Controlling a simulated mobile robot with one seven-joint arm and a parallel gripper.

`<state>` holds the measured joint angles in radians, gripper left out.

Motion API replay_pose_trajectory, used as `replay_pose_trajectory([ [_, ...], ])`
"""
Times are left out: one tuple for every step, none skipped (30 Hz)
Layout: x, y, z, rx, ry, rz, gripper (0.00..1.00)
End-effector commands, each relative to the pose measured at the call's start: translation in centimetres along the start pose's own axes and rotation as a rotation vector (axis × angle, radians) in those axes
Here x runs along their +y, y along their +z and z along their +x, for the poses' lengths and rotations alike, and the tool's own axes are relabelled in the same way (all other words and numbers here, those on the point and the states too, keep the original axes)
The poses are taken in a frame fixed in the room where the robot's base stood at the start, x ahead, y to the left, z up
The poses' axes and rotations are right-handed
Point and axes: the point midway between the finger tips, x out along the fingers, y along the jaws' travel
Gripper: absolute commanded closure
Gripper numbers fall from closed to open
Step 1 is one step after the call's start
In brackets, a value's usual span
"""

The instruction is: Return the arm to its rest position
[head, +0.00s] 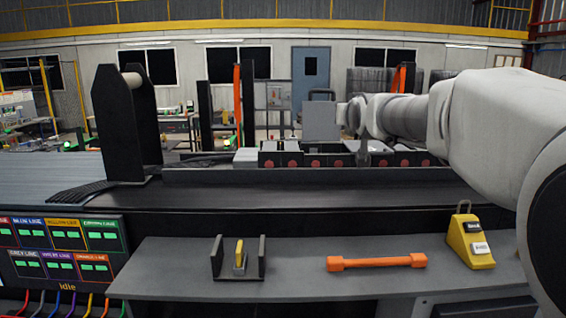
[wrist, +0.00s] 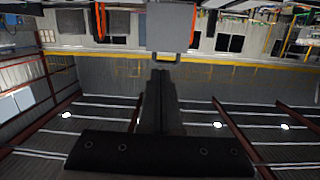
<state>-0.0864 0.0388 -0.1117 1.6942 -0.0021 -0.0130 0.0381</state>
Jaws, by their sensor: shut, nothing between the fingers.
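My white arm (head: 500,125) reaches in from the right in the head view and extends leftward above the bench. Its narrow wrist end is near the middle of the picture. My gripper (wrist: 162,76) shows in the wrist view as dark fingers closed together, with nothing held. Its fingers are hard to make out in the head view. The wrist picture is upside down, with the ceiling low in it and the wall and windows above.
On the lower shelf (head: 300,290) are an orange bar (head: 377,262), a yellow-handled tool in a dark holder (head: 217,262) and a yellow block (head: 470,240). A black upright bracket (head: 125,120) stands left. Dark boxes with red dots (head: 280,160) line the bench behind.

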Motion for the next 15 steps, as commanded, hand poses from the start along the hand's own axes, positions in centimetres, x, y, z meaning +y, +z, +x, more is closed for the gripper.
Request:
replay_pose_trajectory([
  [0.1, 1.4, -2.4, -0.059, -0.001, 0.004, 1.0],
  [0.2, 2.4, -3.6, -0.097, -0.002, 0.005, 1.0],
  [0.2, 3.8, -5.3, -0.149, -0.003, 0.006, 1.0],
  [0.3, 4.8, -6.6, -0.187, -0.004, 0.006, 1.0],
  [0.3, 6.0, -7.9, -0.226, -0.004, 0.006, 1.0],
  [0.3, 7.5, -9.8, -0.277, -0.006, 0.006, 1.0],
  [0.3, 8.6, -11.1, -0.315, -0.007, 0.005, 1.0],
  [0.3, 9.8, -12.5, -0.354, -0.008, 0.003, 1.0],
  [0.3, 11.5, -14.4, -0.406, -0.01, 0.001, 1.0],
  [0.3, 12.8, -15.9, -0.444, -0.011, -0.001, 1.0],
  [0.3, 14.1, -17.3, -0.482, -0.012, -0.003, 1.0],
  [0.3, 15.8, -19.3, -0.533, -0.013, -0.006, 1.0],
  [0.2, 17.1, -20.8, -0.571, -0.013, -0.009, 1.0],
  [0.2, 18.4, -22.3, -0.608, -0.014, -0.013, 1.0],
  [0.3, 20.1, -24.2, -0.659, -0.014, -0.017, 1.0],
])
